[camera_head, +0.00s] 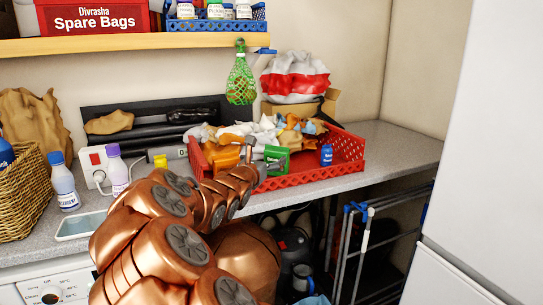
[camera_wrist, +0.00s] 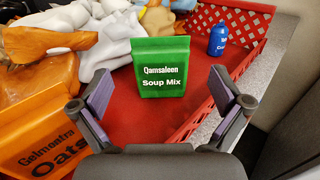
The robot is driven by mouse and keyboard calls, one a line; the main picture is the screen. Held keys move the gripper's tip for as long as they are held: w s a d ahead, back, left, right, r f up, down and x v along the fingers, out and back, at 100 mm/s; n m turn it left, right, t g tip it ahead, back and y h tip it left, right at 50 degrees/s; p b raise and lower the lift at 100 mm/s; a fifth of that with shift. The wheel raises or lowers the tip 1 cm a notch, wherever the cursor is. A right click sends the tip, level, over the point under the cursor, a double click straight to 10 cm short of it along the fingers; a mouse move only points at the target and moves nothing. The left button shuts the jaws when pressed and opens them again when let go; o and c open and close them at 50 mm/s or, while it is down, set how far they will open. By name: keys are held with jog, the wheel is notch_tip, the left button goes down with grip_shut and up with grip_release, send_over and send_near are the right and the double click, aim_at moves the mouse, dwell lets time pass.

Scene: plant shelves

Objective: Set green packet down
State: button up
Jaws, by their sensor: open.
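The green packet (camera_wrist: 162,68), labelled "Qamsaleen Soup Mix", stands upright on the floor of the red basket (camera_wrist: 218,128) in the wrist view. In the head view the green packet (camera_head: 277,160) shows near the front of the red basket (camera_head: 310,178). My gripper (camera_wrist: 163,112) is open, with its two fingers apart on either side and nearer the camera than the packet. The fingers do not appear to touch the packet. In the head view my arm hides part of the basket, and the gripper (camera_head: 262,165) is seen close to the packet.
An orange oats packet (camera_wrist: 45,130) and white crumpled bags (camera_wrist: 100,45) fill the basket's left side. A small blue bottle (camera_wrist: 218,40) stands at the right. The basket floor right of the packet is mostly clear. A green net bag (camera_head: 241,80) hangs above.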

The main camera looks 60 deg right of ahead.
jog(key=shift+s+a, duration=0.2)
jog(key=shift+a, duration=0.65)
jog(key=shift+s+a, duration=0.15)
jog(key=shift+a, duration=0.65)
